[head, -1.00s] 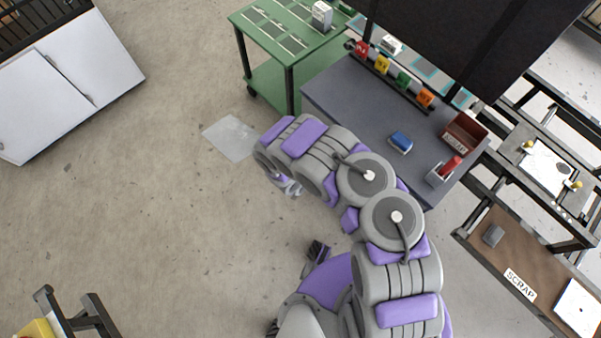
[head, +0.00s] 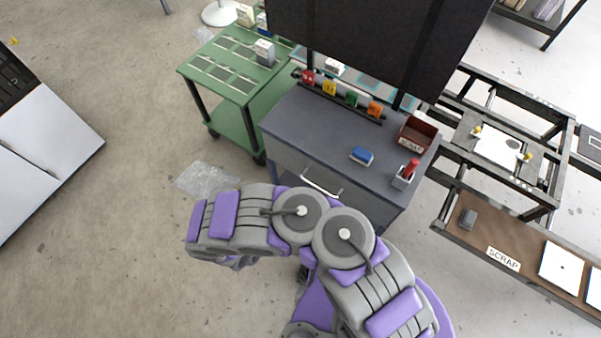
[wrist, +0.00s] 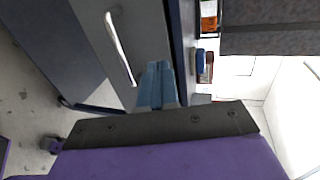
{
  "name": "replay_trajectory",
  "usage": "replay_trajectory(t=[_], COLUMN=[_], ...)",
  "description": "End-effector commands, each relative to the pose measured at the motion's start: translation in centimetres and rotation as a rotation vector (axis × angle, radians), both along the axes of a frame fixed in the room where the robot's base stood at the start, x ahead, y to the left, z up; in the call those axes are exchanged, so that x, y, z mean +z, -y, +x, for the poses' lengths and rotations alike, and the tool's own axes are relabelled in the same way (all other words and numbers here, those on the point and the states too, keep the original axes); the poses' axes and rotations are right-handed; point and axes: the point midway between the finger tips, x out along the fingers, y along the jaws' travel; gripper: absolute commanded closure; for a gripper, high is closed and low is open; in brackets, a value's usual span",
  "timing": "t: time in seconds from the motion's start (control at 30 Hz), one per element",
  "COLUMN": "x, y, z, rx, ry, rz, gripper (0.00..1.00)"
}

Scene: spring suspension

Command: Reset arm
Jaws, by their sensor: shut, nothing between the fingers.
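My gripper (wrist: 159,72) shows in the wrist view as two blue-grey fingers side by side, shut and empty. Behind them is the grey front of the workbench (wrist: 152,30) with its pale bar handle (wrist: 120,46). I cannot tell how far the fingers are from that front. In the head view my folded grey and purple arm is in front of the workbench (head: 325,138), and the gripper is mostly hidden beneath the arm. The handle (head: 320,188) shows just beyond the arm.
On the bench are a blue block (head: 362,155), a red bin (head: 416,133) and a row of coloured holders (head: 340,93). A green cart (head: 222,70) stands left of it, a dark frame with a scrap board (head: 520,232) right. Open floor (head: 110,220) lies to the left, with a clear sheet (head: 205,180).

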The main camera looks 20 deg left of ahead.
Motion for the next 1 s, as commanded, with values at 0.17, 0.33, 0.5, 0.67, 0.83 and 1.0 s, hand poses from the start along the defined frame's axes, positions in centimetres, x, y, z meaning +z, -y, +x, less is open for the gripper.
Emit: replay_trajectory(t=[0.17, 0.33, 0.5, 0.67, 0.83, 1.0], x=[-0.1, 0.8, 5.9, 12.3, 18.6, 24.1], y=[-0.4, 0.4, 3.6, 8.1, 13.0, 18.5], z=[-0.2, 0.6, 4.4, 8.0, 9.8, 9.5], rx=[0.000, -0.029, -0.191, -0.421, -0.659, -0.897], ry=[-0.001, 0.020, 0.134, 0.300, 0.484, 0.669], rz=[-0.002, 0.019, 0.127, 0.267, 0.413, 0.559], gripper=[1.00, 1.00, 1.00, 1.00, 1.00, 1.00])
